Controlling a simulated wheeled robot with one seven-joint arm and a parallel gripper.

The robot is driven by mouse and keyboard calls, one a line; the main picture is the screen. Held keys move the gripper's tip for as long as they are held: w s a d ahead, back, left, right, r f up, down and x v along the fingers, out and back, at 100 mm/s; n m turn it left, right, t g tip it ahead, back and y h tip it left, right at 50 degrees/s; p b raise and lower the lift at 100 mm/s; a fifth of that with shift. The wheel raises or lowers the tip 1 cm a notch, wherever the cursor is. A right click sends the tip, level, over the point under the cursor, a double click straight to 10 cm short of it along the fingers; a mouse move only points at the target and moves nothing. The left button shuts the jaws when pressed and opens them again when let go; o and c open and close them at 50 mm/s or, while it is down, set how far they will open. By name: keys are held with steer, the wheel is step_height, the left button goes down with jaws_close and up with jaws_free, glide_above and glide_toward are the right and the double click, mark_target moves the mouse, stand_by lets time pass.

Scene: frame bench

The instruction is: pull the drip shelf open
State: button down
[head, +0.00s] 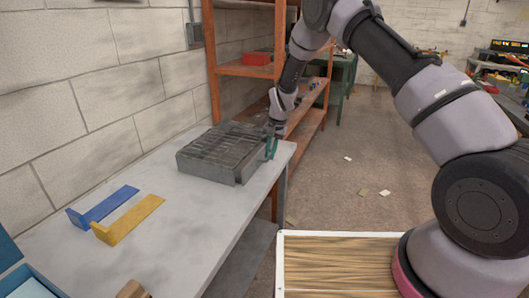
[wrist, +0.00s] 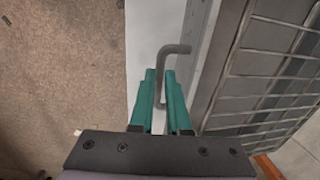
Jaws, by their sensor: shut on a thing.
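The drip shelf (head: 215,152) is a flat dark grey box with a slatted top, set on the pale bench near the wall. In the wrist view its grated top (wrist: 272,75) fills the right side. A grey bent handle (wrist: 174,49) stands out from its side. My gripper (head: 271,148) is at the shelf's right side, with its green fingers pointing at the handle. In the wrist view my gripper (wrist: 160,76) is shut on the handle, whose lower part lies between the fingers. I cannot tell from these views how far the shelf is open.
The bench top (head: 145,240) bears a blue bracket (head: 104,206) and a yellow bracket (head: 130,220) at the left. An orange shelving rack (head: 213,75) stands behind. The floor (head: 345,205) to the right of the bench is mostly clear, with a few scraps.

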steer(key=s+d, duration=0.2)
steer(key=d, duration=0.4)
steer(key=shift+s+d, duration=0.15)
steer(key=shift+d, duration=0.15)
steer(key=c, duration=0.9)
jaws_free()
steer(key=shift+r, duration=0.1)
steer(key=r, duration=0.3)
steer(key=d+r, duration=0.1)
steer(key=r, duration=0.3)
steer(key=d+r, duration=0.1)
steer(key=r, duration=0.2)
steer(key=shift+s+r, duration=0.25)
steer(key=shift+s, duration=0.1)
